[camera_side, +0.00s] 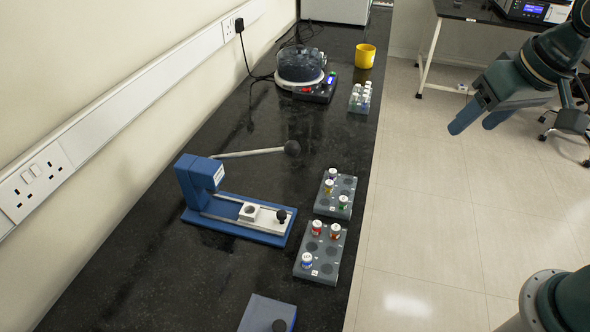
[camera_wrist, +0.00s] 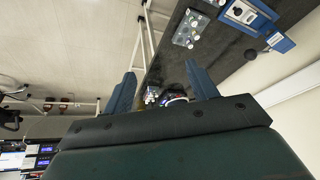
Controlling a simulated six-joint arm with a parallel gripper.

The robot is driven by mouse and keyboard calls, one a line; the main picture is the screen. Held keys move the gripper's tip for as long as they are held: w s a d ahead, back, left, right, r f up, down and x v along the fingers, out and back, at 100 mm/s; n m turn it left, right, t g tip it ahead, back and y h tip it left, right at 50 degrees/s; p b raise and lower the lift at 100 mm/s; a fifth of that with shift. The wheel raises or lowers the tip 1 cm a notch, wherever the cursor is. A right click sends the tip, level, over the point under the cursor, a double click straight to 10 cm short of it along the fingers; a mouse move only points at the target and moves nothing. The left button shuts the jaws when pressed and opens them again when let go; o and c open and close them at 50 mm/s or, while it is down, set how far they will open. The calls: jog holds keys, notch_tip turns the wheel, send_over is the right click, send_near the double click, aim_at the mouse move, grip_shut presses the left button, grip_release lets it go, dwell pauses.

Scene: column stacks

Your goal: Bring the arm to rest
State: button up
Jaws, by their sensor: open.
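My gripper (camera_side: 477,119) hangs in the air over the floor, to the right of the black bench (camera_side: 262,178) in the side view. Its two blue fingers are apart and nothing is between them. In the wrist view the fingers of my gripper (camera_wrist: 162,92) stand wide apart at either side. The bench edge and some bench items show beyond them. My gripper touches nothing.
Two grey racks with capped vials, a rear rack (camera_side: 336,196) and a front rack (camera_side: 320,252), stand by the bench edge. A blue press (camera_side: 234,214) with a long lever, a round device (camera_side: 300,68) and a yellow cup (camera_side: 365,56) stand on the bench.

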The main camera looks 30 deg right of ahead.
jog(key=s+d+r+n+t, duration=0.1)
jog(key=s+d+n, duration=0.1)
jog(key=s, duration=0.8)
jog(key=shift+d+r, duration=0.15)
jog(key=shift+d, duration=0.75)
jog(key=shift+s, duration=0.1)
